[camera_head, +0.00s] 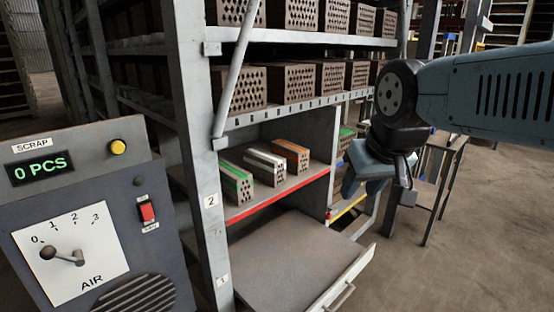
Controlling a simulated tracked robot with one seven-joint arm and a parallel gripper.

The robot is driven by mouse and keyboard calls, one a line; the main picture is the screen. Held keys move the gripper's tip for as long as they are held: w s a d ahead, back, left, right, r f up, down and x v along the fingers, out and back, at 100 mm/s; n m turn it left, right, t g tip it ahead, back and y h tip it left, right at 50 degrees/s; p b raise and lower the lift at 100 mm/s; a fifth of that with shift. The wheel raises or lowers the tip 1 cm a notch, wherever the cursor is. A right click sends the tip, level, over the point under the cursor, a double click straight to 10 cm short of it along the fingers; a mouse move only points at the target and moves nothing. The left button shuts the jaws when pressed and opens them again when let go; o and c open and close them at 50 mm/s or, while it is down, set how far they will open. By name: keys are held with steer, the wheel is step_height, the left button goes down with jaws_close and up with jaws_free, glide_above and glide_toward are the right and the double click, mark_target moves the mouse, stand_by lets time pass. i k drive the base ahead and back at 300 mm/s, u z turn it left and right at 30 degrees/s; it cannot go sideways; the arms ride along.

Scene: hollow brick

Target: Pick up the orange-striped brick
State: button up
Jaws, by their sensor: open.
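The orange-striped brick (290,154) lies on a shelf with a red front edge, its holed end facing out. It is the rightmost of three striped bricks there, beside a white-striped brick (264,165). A green-striped brick (235,181) lies at the left of the row. My gripper (352,185) hangs to the right of this shelf, outside the rack, apart from the bricks. It is open, and I see nothing between its fingers. My arm hides part of the rack behind it.
A rack upright (206,190) stands left of the shelf. A pulled-out drawer (330,255) juts out below it. Shelves of holed bricks (290,83) are above. A grey control panel (85,220) fills the left foreground. Open floor (480,240) lies to the right.

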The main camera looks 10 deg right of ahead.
mark_target(297, 157)
steer(key=z, duration=0.45)
steer(key=i, duration=1.05)
steer(key=u, duration=0.45)
